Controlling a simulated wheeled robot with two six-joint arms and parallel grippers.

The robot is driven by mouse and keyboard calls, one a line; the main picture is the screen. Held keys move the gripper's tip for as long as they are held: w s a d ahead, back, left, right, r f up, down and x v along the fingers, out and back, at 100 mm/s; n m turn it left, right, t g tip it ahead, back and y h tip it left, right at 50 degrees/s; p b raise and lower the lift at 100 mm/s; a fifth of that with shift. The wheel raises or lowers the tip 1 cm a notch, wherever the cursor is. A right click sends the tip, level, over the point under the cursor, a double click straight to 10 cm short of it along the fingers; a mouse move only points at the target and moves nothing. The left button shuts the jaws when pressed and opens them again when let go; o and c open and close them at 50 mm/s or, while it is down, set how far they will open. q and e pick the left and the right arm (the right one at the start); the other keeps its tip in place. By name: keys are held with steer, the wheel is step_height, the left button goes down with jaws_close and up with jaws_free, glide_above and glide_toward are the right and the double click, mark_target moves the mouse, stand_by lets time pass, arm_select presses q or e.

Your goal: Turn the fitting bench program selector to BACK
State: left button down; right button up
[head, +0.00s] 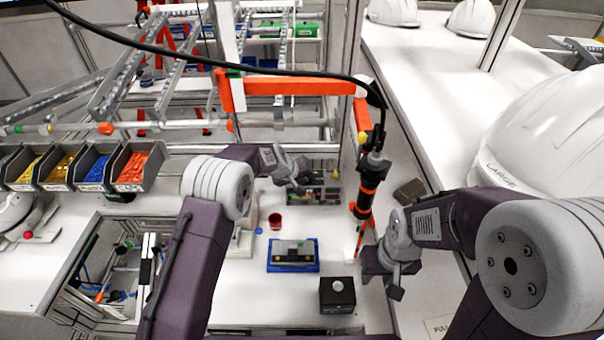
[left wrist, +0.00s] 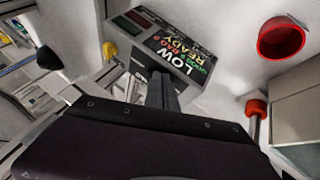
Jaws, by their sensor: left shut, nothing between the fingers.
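A grey control box (head: 327,190) stands at the back of the white bench in the head view. In the left wrist view the box (left wrist: 150,42) shows a black panel with LOW and READY in large letters and smaller coloured words that I cannot read surely. The selector knob itself is not clearly visible; my gripper may cover it. My left gripper (head: 299,187) is shut and empty at the front left of the box. In the left wrist view its fingers (left wrist: 163,92) overlap the panel's lower edge; I cannot tell whether they touch. My right gripper (head: 394,287) hangs low at right, its jaws unclear.
A red cup (head: 275,221) stands left of the box and a blue tray (head: 292,268) lies in front. A dark block with a white button (head: 338,294) is nearer. An orange and black tool (head: 367,195) hangs right of the box. Parts bins (head: 90,168) stand at left.

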arm_select(q)
steer(key=shift+f, duration=0.1)
steer(key=shift+s+a, duration=0.1)
steer(key=shift+a, duration=0.05)
steer(key=shift+d, duration=0.3)
steer(key=shift+d+r, duration=0.2)
steer(key=shift+d, duration=0.1)
steer(key=shift+s+d+f+b, duration=0.15)
steer(key=shift+d+b, duration=0.25)
steer(key=shift+b, duration=0.2)
